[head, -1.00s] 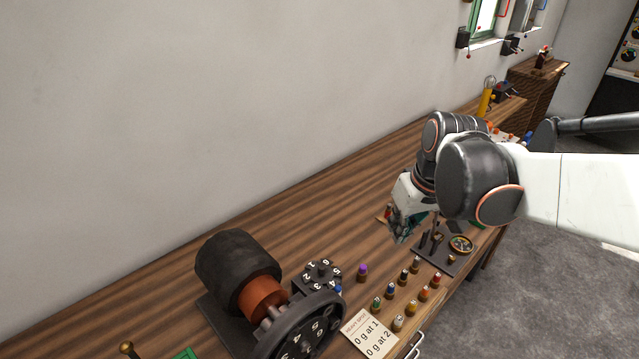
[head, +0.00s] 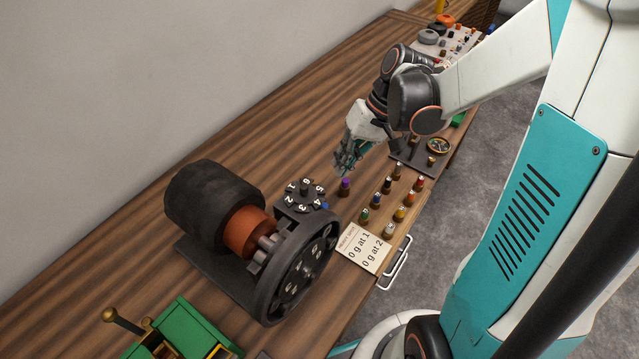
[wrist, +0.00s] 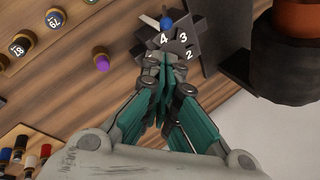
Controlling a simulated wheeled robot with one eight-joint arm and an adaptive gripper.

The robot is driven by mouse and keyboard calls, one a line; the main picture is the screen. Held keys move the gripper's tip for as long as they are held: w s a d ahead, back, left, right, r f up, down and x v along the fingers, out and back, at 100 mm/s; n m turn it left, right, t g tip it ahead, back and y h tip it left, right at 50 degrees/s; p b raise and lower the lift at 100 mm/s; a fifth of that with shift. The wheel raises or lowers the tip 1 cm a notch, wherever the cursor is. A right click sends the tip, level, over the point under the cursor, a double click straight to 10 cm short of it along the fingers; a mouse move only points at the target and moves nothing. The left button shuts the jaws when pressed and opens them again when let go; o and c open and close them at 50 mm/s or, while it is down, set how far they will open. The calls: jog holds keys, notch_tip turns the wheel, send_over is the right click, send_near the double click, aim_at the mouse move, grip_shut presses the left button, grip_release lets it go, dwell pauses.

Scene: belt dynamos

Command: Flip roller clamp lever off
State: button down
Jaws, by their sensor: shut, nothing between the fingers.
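The belt dynamo machine (head: 205,200) has a black drum, a copper-coloured collar and a dark numbered wheel (head: 297,280). Beside the wheel is a small dark dial (head: 304,188) with white numbers; it also shows in the wrist view (wrist: 183,38). A small blue tip (head: 325,206) shows by the dial, and in the wrist view (wrist: 166,22) it sits near a pale rod. I cannot tell whether this is the roller clamp lever. My gripper (head: 343,170) is shut and empty, above the bench and behind the dial. In the wrist view its fingertips (wrist: 165,62) overlap the dial's edge.
A green box (head: 188,325) with a brass-knobbed lever (head: 122,320) is at lower left. The bench's back left is clear.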

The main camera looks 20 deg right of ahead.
aim_at(317, 200)
jog(key=b+x, duration=0.2)
jog(key=x, duration=0.8)
jog(key=shift+b, duration=0.4)
jog(key=shift+r, duration=0.1)
jog(key=shift+s+a+r+h, duration=0.15)
jog(key=shift+s+a+h, duration=0.05)
jog(key=shift+a+h, duration=0.1)
